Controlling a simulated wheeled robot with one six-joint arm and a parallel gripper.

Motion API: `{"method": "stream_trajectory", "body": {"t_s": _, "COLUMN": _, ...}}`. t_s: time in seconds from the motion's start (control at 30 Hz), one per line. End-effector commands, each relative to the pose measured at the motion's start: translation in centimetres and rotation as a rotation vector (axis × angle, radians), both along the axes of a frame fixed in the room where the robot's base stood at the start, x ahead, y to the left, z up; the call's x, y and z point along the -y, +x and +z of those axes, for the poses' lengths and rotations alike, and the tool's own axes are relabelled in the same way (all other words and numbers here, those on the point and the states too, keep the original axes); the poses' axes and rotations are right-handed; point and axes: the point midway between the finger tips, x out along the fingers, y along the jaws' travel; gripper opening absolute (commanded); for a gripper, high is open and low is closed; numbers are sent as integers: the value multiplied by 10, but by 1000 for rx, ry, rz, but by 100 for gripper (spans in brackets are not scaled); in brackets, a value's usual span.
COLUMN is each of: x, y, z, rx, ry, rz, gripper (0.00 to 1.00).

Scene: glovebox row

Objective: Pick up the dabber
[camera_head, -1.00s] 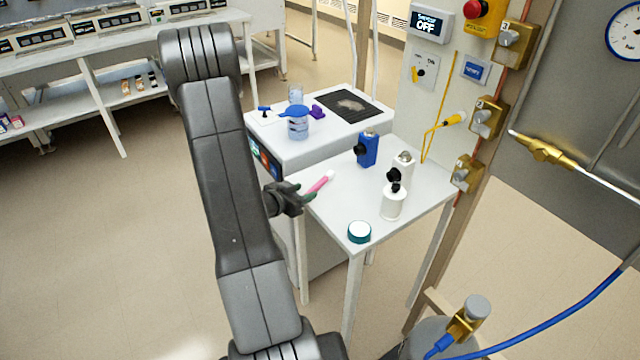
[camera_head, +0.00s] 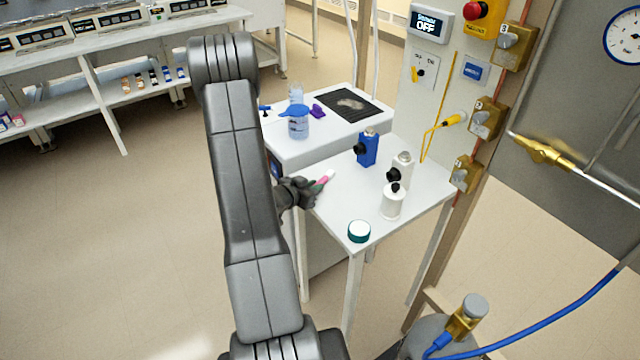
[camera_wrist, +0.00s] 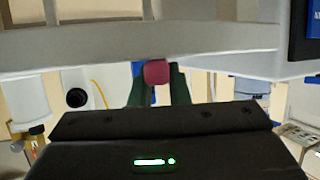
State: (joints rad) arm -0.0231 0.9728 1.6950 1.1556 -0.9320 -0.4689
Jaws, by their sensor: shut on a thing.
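The dabber (camera_head: 327,177) is a slim pink stick with a pale tip, at the left edge of the small white table in the head view. My gripper (camera_head: 316,187) is at that edge with its dark green fingers closed on the dabber. In the wrist view, the dabber's dark pink end (camera_wrist: 156,72) sits between the two green fingers (camera_wrist: 158,88). Most of the dabber's length is hidden by the fingers there. I cannot tell whether the dabber touches the tabletop.
The white table (camera_head: 335,210) holds a blue bottle (camera_head: 367,149), a white bottle (camera_head: 402,168), a white dispenser with a black top (camera_head: 392,202) and a teal-rimmed jar (camera_head: 359,231). A second white unit (camera_head: 290,155) behind carries a blue-lidded cup (camera_head: 298,122). The table's near-left top is clear.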

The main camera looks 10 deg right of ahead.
Motion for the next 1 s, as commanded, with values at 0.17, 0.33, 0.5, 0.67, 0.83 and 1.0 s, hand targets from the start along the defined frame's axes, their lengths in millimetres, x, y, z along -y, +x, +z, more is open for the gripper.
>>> {"method": "stream_trajectory", "body": {"t_s": 0.17, "x": 0, "y": 0, "z": 1, "rx": 0, "ry": 0, "rz": 0, "gripper": 0}}
{"method": "stream_trajectory", "body": {"t_s": 0.33, "x": 0, "y": 0, "z": 8, "rx": 2, "ry": -1, "rz": 0, "gripper": 0}}
{"method": "stream_trajectory", "body": {"t_s": 0.5, "x": 0, "y": 0, "z": 27, "rx": 5, "ry": 0, "rz": -1, "gripper": 0}}
{"method": "stream_trajectory", "body": {"t_s": 0.67, "x": 0, "y": 0, "z": 55, "rx": 6, "ry": -1, "rz": -1, "gripper": 0}}
{"method": "stream_trajectory", "body": {"t_s": 0.83, "x": 0, "y": 0, "z": 82, "rx": 4, "ry": 1, "rz": -2, "gripper": 0}}
{"method": "stream_trajectory", "body": {"t_s": 1.0, "x": 0, "y": 0, "z": 97, "rx": 2, "ry": 0, "rz": -1, "gripper": 0}}
